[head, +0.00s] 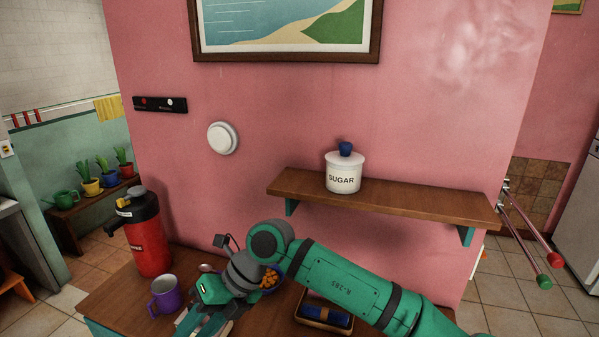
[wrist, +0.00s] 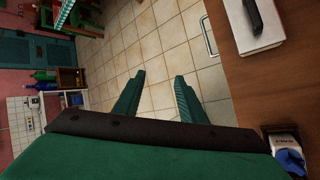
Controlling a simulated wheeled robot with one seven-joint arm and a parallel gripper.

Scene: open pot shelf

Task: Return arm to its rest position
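My gripper (wrist: 158,82) is open in the wrist view. Its two green fingers are apart with only floor tiles showing between them. In the head view my green arm reaches from the lower right across the front of the shelf to the counter. There the gripper (head: 200,325) points down and to the left, and its fingertips are partly cut off by the bottom edge. Nothing shows held in it.
The wooden shelf (head: 400,202) holds a white sugar jar (head: 343,177). On the counter (head: 110,294) stand a red flask (head: 150,245), a purple mug (head: 164,297), a bowl (head: 279,286) partly behind my arm and a tray (head: 322,322). Open floor shows beyond the counter edge.

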